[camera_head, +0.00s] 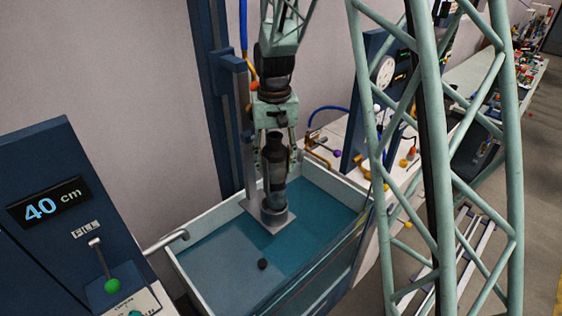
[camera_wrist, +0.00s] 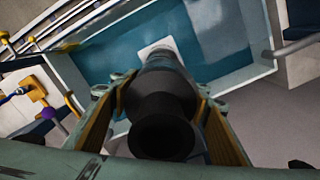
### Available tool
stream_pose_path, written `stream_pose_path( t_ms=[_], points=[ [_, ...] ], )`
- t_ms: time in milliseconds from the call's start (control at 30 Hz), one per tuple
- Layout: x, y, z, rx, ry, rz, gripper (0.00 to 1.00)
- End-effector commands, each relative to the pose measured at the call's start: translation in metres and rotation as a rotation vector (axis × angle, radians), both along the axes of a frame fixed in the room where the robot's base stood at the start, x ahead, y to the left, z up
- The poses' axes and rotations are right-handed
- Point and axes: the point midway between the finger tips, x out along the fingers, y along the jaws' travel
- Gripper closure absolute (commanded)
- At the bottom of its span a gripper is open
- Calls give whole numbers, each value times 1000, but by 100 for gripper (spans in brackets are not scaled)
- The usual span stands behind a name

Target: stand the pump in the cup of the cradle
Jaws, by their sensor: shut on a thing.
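My gripper (camera_head: 275,150) is shut on the pump (camera_head: 276,168), a dark upright cylinder with a narrower neck. The pump's lower end is at the grey cup (camera_head: 274,213) of the cradle, over the water tank. I cannot tell whether it is seated in the cup or just above it. The cradle's pale plate (camera_head: 265,229) shows beneath. In the wrist view the dark pump (camera_wrist: 162,105) fills the space between the two fingers (camera_wrist: 160,112) and hides the cup. A corner of the pale plate (camera_wrist: 146,53) shows beyond it.
The tank (camera_head: 190,276) has pale walls and blue water. A small black object (camera_head: 262,264) lies in it. A blue column (camera_head: 212,90) stands behind. A bench with fittings (camera_head: 335,135) is at right.

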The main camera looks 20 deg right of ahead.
Motion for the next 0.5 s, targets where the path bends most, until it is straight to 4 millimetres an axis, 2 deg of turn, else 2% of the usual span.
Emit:
stream_pose_path(
  t_ms=[467,500],
  points=[
    [1,8,-10,1,1,-1,89],
    [0,8,-12,2,5,-1,54]
  ],
)
